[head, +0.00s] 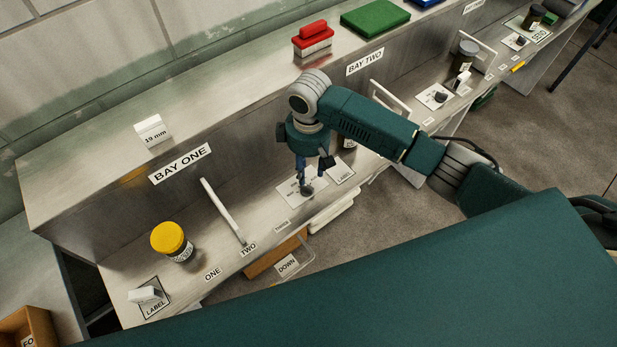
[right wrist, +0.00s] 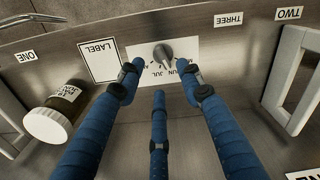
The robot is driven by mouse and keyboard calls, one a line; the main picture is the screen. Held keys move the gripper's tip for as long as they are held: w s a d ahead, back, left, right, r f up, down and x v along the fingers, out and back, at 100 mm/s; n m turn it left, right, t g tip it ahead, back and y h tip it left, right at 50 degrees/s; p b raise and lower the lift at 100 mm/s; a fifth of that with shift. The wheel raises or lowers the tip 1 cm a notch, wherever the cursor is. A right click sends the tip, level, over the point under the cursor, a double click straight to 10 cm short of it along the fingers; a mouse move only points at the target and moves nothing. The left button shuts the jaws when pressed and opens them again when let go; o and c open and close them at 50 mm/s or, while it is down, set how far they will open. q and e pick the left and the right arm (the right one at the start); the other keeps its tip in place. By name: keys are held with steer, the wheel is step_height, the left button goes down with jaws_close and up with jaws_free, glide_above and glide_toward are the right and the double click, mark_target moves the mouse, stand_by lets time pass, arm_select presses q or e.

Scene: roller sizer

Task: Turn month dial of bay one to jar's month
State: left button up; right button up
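The month dial's grey knob (right wrist: 163,53) sits on a white plate (right wrist: 190,48) in the right wrist view. MAY is partly hidden, and JUN and JUL can be read along the plate's near edge. In the head view the knob (head: 306,190) is just below my right gripper (head: 308,179). The right gripper's blue fingers (right wrist: 163,68) are spread, with the knob between and beyond the tips; contact cannot be told. A yellow-lidded jar (head: 168,238) stands at left. My left gripper is not in view.
A LABEL plate (right wrist: 99,60) lies beside the dial. A white upright handle (right wrist: 292,85) stands at right in the wrist view. The BAY ONE sign (head: 180,163) is on the back ledge, with a 19 mm block (head: 152,132) above it. A red block (head: 313,40) sits farther right.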

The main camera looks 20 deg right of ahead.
step_height(320, 180, up, 5)
steer(key=shift+f, duration=0.1)
stand_by(0.6)
